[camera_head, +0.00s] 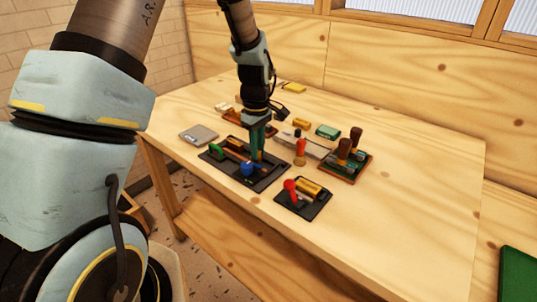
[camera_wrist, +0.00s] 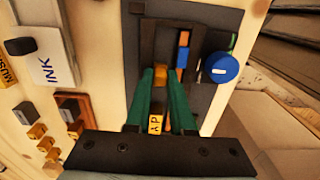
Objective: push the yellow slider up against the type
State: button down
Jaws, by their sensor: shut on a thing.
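The black tray (camera_head: 272,181) lies on the wooden table. It also shows in the wrist view (camera_wrist: 215,20). My gripper (camera_head: 257,157) points down into it. In the wrist view, the two green fingers (camera_wrist: 163,72) are closed on a small orange-yellow block, which looks like the yellow slider (camera_wrist: 161,76). Lettered yellow type (camera_wrist: 155,126) shows between the fingers, nearer my palm in the picture. I cannot tell whether slider and type touch. The fingers and palm hide part of the tray.
A blue knob (camera_wrist: 221,67) stands on the tray right beside the fingers. A grey ink pad (camera_head: 198,134) lies left of the tray. A red-knobbed device (camera_head: 291,187), a red bottle (camera_head: 300,147) and dark-handled tools (camera_head: 350,146) stand to the right. The table's front right is clear.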

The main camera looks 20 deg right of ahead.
jog(key=w+a, duration=0.2)
jog(key=w, duration=0.1)
jog(key=shift+w, duration=0.3)
jog(key=c, duration=0.8)
grip_release()
notch_tip(320, 180, up, 11)
jog(key=b, duration=0.3)
jog(key=shift+f, duration=0.1)
jog(key=s+a+f+m, duration=0.1)
jog(key=s+a+m, duration=0.1)
jog(key=a, duration=0.6)
jog(key=s+a+f+m+t, duration=0.1)
jog(key=s+a+m, duration=0.1)
jog(key=s+a, duration=0.3)
jog(key=s+a+f+m, duration=0.1)
jog(key=s+a+m, duration=0.2)
jog(key=a, duration=1)
jog(key=shift+s+t, duration=0.3)
jog(key=shift+s, duration=0.45)
